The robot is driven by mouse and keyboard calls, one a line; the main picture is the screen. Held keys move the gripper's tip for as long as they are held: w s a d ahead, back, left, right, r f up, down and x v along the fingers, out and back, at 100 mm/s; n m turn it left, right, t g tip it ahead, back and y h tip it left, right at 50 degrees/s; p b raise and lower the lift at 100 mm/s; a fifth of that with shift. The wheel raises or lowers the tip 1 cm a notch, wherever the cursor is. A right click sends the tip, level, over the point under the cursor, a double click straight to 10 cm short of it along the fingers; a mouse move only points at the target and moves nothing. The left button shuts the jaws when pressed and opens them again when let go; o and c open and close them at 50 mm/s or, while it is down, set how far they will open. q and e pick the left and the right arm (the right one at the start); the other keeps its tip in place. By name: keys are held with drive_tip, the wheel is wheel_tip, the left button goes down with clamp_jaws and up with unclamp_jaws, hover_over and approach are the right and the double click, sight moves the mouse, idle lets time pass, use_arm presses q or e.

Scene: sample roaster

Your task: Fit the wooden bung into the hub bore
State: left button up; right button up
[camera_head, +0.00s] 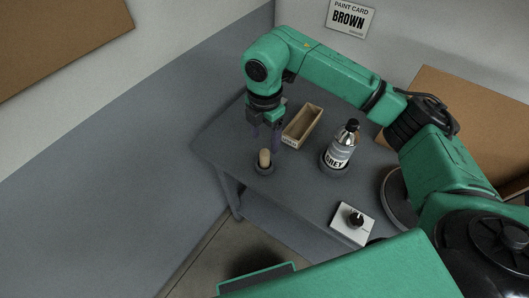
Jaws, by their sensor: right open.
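The wooden bung (264,156) is a pale, short, round-topped peg. It stands upright in a dark round ring (264,170) near the table's left corner. Whether this ring is the hub, and how deep the bung sits, I cannot tell. My right gripper (266,140) points down with its dark purplish fingers apart, close above and behind the bung. It holds nothing that I can see. My left gripper is not in view.
The grey table (306,191) also bears an open wooden box (302,126), a labelled bottle (341,152) in a dark round holder (332,169), and a white block with a black knob (352,225). A brown panel (440,95) stands behind. The table's middle front is clear.

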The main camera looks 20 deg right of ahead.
sight(265, 152)
drive_tip(key=f+p, duration=0.1)
drive_tip(key=f, duration=0.1)
drive_tip(key=f+p, duration=0.1)
drive_tip(key=f, duration=0.1)
drive_tip(key=f+p, duration=0.1)
drive_tip(key=f, duration=0.2)
drive_tip(key=shift+w, duration=0.3)
drive_tip(key=shift+f, duration=0.4)
drive_tip(key=shift+s, duration=0.1)
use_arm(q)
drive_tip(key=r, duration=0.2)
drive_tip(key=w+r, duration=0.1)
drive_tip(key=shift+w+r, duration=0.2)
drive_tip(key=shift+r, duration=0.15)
use_arm(e)
clamp_jaws()
